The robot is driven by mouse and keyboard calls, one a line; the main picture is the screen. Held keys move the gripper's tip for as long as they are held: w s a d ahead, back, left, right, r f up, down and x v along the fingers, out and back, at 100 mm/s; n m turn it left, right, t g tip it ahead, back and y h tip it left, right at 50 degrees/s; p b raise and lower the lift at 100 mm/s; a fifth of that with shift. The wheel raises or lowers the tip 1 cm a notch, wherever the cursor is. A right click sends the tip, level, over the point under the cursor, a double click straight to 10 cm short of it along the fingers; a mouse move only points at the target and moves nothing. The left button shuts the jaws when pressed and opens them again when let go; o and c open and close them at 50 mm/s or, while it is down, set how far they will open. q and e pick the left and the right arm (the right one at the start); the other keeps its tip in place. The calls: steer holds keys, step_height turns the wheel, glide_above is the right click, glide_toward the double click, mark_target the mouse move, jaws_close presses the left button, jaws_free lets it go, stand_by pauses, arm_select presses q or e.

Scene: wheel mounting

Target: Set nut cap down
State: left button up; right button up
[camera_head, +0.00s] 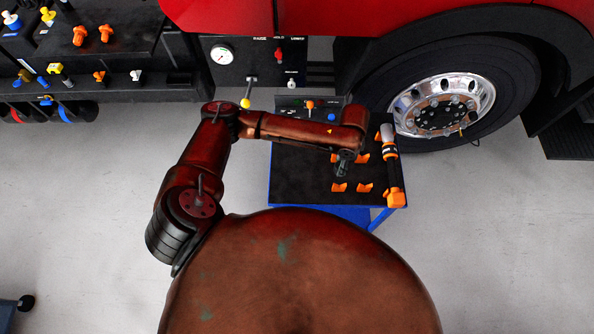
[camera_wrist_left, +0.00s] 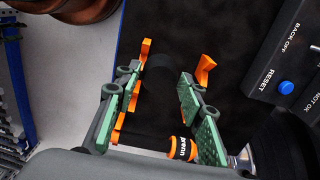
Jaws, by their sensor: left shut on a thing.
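My left gripper (camera_head: 344,166) is over the black top of the blue cart (camera_head: 300,185), among small orange holders (camera_head: 364,188). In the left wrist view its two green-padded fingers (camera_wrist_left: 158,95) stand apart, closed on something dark. A dark rounded shape (camera_wrist_left: 158,74) between the fingertips is probably the nut cap. It barely stands out from the black cart top, so its outline and its contact with the surface cannot be told. The head view does not show the cap clearly. Orange holders (camera_wrist_left: 204,70) show beyond the fingers. My right gripper is not in view.
An orange and black tool (camera_head: 391,165) lies along the cart's right side, close to the gripper. A control panel (camera_wrist_left: 295,70) with a blue button borders the cart top. The truck wheel (camera_head: 440,105) stands behind at the right. Grey floor is free around the cart.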

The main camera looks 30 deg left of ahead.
arm_select(q)
steer(key=s+a+f, duration=0.1)
steer(key=a+f, duration=0.2)
steer(key=a, duration=0.1)
steer(key=s+a+f, duration=0.2)
steer(key=a, duration=0.2)
steer(key=s+a+f, duration=0.1)
steer(key=a+f, duration=0.2)
steer(key=a, duration=0.1)
steer(key=shift+s+a+f, duration=0.1)
steer(key=shift+s+f, duration=0.2)
steer(key=f, duration=0.2)
steer(key=a+f+b, duration=0.1)
steer(key=shift+s+f, duration=0.25)
steer(key=shift+f, duration=0.45)
steer(key=shift+c, duration=0.6)
steer(key=o, duration=1.4)
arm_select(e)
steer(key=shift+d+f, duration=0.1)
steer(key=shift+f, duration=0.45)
arm_select(q)
steer(key=shift+r, duration=0.15)
step_height(320, 180, up, 12)
steer(key=shift+f+p, duration=0.1)
steer(key=shift+p, duration=0.7)
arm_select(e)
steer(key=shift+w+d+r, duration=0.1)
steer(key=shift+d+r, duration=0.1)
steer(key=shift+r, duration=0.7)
